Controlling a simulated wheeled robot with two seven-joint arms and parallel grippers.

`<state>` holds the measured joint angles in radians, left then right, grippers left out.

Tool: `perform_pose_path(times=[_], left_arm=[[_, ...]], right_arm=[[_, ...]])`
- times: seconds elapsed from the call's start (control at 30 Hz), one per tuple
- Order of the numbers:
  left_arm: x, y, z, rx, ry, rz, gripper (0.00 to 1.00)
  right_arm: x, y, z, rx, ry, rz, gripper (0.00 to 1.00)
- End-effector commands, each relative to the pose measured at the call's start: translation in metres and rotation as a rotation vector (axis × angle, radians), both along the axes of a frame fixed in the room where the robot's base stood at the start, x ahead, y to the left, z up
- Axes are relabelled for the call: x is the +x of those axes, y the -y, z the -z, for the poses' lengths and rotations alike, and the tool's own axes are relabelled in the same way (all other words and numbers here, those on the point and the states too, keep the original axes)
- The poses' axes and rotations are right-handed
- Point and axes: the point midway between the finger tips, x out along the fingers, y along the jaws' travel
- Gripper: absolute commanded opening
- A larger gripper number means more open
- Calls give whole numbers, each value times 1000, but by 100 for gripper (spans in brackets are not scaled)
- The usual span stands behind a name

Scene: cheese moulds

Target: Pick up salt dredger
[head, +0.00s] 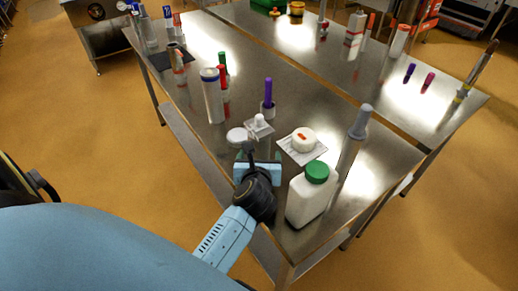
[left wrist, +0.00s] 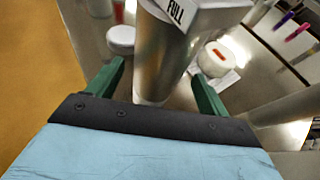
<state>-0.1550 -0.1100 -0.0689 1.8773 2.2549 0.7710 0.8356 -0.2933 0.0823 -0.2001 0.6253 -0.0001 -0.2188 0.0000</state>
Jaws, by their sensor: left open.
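The salt dredger appears to be the shiny metal cylinder (left wrist: 158,55) in the left wrist view, with a white tag reading FULL near its top. In the head view a white knob and square plate (head: 259,126) show at that spot; its mirror-like body is hard to make out against the steel table. My left gripper (head: 259,157) is open low at the table's near end. In the left wrist view its green fingers (left wrist: 157,75) stand on either side of the cylinder, with gaps visible. I cannot tell contact. My right gripper is not in view.
A white round piece (head: 237,135) lies left of the dredger. A white cheese (head: 303,139) on a cloth is to the right. A white bottle with green cap (head: 309,194) stands close right of my gripper. A tall grey-topped cylinder (head: 352,143) is behind it.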

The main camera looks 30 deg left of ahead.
Motion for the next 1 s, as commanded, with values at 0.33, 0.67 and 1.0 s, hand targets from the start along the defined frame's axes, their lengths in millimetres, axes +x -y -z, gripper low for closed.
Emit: perform_pose_path(times=[0.33,0.67,1.0], left_arm=[[27,-18,11,1,1,1,79],[26,-18,11,1,1,1,57],[27,-18,10,1,3,1,21]], right_arm=[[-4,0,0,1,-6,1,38],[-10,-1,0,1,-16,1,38],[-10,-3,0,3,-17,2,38]])
